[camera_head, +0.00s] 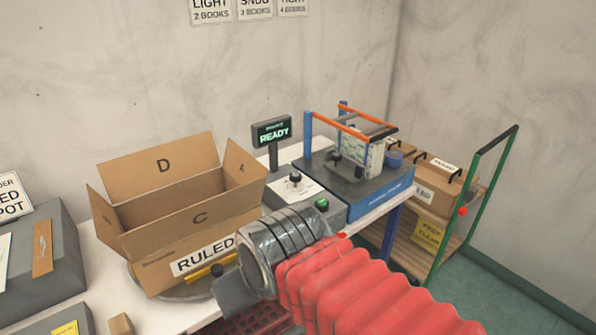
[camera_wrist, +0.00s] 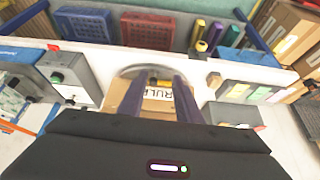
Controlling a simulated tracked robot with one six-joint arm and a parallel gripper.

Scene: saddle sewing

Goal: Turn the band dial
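The band dial (camera_head: 295,178) is a small black knob on the white top of a grey control box, left of the strapping machine (camera_head: 365,185).
The open carton (camera_head: 200,240) labelled RULED stands left of the control box. A green button (camera_head: 322,204) is close to the dial. A display (camera_head: 272,132) reads READY. Wall signs (camera_head: 210,12) list book counts. A green-handled cart (camera_head: 440,215) with boxes stands right.

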